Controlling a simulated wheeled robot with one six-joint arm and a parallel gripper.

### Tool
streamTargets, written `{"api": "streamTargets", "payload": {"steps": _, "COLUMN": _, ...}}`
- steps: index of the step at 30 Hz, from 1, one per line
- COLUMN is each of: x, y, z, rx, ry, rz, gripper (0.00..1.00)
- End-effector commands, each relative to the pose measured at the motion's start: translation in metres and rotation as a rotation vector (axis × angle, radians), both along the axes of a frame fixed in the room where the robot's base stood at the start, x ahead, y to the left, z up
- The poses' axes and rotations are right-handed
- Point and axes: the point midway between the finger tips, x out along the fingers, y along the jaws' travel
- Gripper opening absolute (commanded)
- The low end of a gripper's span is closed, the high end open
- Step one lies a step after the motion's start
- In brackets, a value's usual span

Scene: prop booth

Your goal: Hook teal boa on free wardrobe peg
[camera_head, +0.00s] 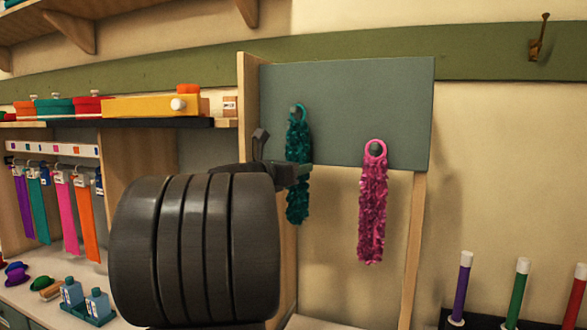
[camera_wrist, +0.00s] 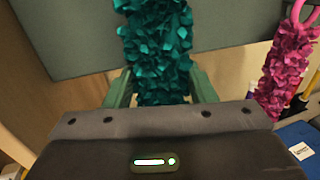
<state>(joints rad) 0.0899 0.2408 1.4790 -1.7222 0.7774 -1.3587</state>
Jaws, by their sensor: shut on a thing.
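The teal boa (camera_head: 297,140) hangs upright in front of the left part of the grey-green wardrobe panel (camera_head: 345,90), its ring at the top. In the wrist view the boa (camera_wrist: 155,45) runs up between my two green fingers, and its ring is out of frame. My gripper (camera_head: 298,174) is shut on the boa at about mid-length. A pink boa (camera_head: 372,205) hangs by its ring on a peg (camera_head: 376,149) to the right. I cannot make out a peg at the teal ring, nor whether the ring is around one.
A wooden side board (camera_head: 248,100) stands just left of the teal boa. A shelf with boxes and a yellow drawer (camera_head: 140,107) is at the left, above hanging ties (camera_head: 67,215). Coloured sticks (camera_head: 518,290) stand at the lower right. A brass hook (camera_head: 539,40) is high right.

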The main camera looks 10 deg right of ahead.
Motion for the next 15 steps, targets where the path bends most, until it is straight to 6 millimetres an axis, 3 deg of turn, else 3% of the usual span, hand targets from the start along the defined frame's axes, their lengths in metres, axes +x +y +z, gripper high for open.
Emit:
{"api": "streamTargets", "payload": {"steps": 1, "x": -0.0001, "y": 0.0001, "z": 0.0002, "rx": 0.000, "ry": 0.000, "rz": 0.000, "gripper": 0.56}}
{"api": "streamTargets", "payload": {"steps": 4, "x": -0.0001, "y": 0.0001, "z": 0.0002, "rx": 0.000, "ry": 0.000, "rz": 0.000, "gripper": 0.76}}
{"api": "streamTargets", "payload": {"steps": 15, "x": -0.0030, "y": 0.0042, "z": -0.0002, "rx": 0.001, "ry": -0.001, "rz": 0.001, "gripper": 0.76}}
